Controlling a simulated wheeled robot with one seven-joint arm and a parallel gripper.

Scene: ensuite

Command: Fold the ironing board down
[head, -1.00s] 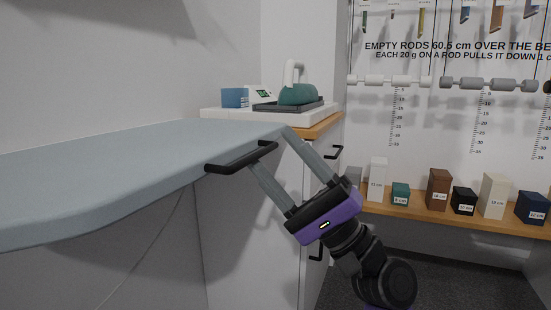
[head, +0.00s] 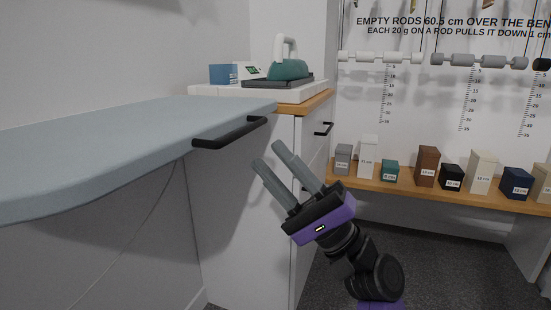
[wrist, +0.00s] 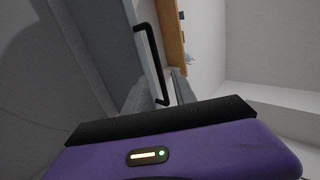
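The ironing board (head: 110,150) is a long grey-blue padded board, lying roughly level and jutting out along the left wall. A black bar handle (head: 230,133) is fixed at its near right edge. My gripper (head: 268,154) has a purple and black body and two grey fingers. It is below and right of the handle, fingers pointing up and left, with a gap between them and nothing held. The handle appears just beyond the fingertips, apart from them. In the wrist view the handle (wrist: 150,55) runs lengthwise above the gripper (wrist: 160,92), and the board (wrist: 95,45) is on the left.
A white cabinet with a wooden top (head: 305,103) stands behind, carrying a green iron (head: 288,69) and a blue box (head: 223,74). A cabinet handle (head: 323,129) is near my gripper. A wooden shelf (head: 400,188) holds several labelled blocks. The dark floor at lower right is clear.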

